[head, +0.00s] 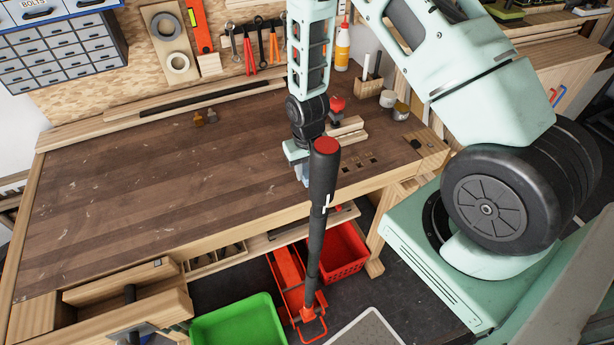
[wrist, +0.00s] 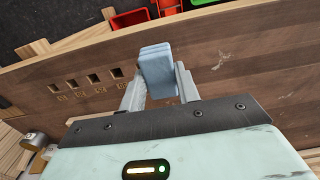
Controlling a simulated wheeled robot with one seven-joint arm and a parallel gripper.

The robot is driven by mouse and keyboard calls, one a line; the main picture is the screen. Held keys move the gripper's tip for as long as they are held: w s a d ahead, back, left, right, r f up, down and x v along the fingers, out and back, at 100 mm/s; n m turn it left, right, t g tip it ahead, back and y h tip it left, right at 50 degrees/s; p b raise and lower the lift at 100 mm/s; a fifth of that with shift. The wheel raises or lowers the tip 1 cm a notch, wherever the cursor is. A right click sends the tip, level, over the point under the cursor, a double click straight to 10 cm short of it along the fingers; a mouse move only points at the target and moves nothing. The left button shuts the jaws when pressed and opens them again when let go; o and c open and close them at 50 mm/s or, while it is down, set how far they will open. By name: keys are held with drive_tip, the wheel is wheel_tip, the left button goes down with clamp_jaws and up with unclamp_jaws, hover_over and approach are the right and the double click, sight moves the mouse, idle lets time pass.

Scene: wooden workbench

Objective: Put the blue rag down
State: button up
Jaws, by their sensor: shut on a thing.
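The blue rag (wrist: 157,68) is a folded light-blue block between the two fingers of my gripper (wrist: 159,79) in the wrist view. The gripper is shut on it. Below it in that view is the brown top of the workbench (wrist: 235,60), near the bench's edge; I cannot tell whether the rag touches the wood. In the head view my gripper (head: 300,165) is over the right front part of the workbench (head: 150,165). The black jack handle partly hides the gripper and the rag there.
A red floor jack (head: 288,275) stands on the floor, its tall black handle (head: 320,190) rising before my gripper. Wood blocks (head: 346,132), a red-topped item (head: 337,105) and small cans (head: 400,111) are at the bench's right.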

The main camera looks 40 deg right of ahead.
sight(307, 180)
drive_tip(key=shift+f+p, duration=0.7)
drive_tip(key=shift+f, duration=1.45)
drive_tip(key=shift+f, duration=0.1)
drive_tip(key=o, duration=0.9)
wheel_tip(307, 180, up, 12)
drive_tip(key=b, duration=0.4)
